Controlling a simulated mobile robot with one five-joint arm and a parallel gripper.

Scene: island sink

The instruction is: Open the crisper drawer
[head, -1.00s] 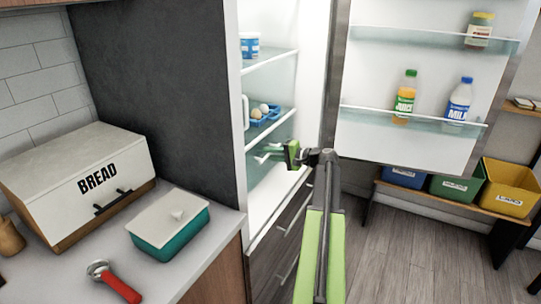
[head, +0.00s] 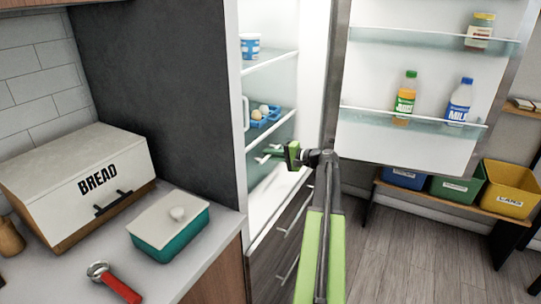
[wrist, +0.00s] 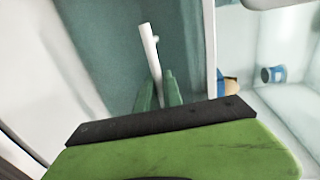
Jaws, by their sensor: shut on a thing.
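The crisper drawer shows as a teal, see-through front (wrist: 100,40) in the wrist view, and low inside the open fridge in the head view (head: 262,174). Its white bar handle (wrist: 150,48) runs up from between the green fingertips. My gripper (wrist: 158,92) is shut on this handle. In the head view my gripper (head: 268,155) reaches into the fridge from the right, below the egg shelf. My green gripper body hides part of the drawer. I cannot tell how far the drawer is pulled out.
The fridge door (head: 410,130) stands open on the right, with bottles and a jar on its shelves, close to my arm. Blue egg tray (head: 264,121) sits on the shelf above. The counter at left holds a bread box (head: 75,190) and a teal dish (head: 172,238).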

